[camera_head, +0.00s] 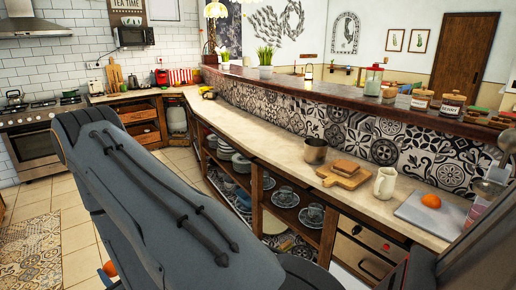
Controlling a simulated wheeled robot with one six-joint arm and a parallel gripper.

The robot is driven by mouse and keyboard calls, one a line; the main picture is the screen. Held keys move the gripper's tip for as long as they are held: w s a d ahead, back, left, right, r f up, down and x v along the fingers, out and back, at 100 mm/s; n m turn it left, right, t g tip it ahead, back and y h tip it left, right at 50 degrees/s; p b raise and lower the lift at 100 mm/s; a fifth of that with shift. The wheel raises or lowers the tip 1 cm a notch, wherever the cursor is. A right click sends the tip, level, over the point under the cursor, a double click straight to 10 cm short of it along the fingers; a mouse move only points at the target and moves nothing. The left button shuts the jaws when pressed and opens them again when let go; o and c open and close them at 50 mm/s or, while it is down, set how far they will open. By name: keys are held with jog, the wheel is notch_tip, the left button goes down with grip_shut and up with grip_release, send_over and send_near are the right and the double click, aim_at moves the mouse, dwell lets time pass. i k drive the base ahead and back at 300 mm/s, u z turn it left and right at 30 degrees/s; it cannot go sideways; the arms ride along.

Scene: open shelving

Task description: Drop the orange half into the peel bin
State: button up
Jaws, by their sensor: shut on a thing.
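A small round orange fruit (430,201) rests on a grey board (411,211) at the right end of the counter. I cannot tell whether it is whole or a half. A second small orange piece (110,268) shows at the lower left, just beside the edge of my grey arm, against the floor tiles. Most of it may be hidden by the arm, and I cannot tell what holds or supports it. My gripper's fingers do not show. No peel bin can be made out.
The long counter (262,150) holds a metal pot (315,150), a wooden board (342,180) with a brown block, and a cream jug (385,184). Shelves below hold plates and cups (285,197). A patterned rug (30,255) lies on the floor at left.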

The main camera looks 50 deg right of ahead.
aim_at(312, 160)
jog(key=z, duration=0.7)
jog(key=i, duration=0.8)
jog(key=z, duration=0.85)
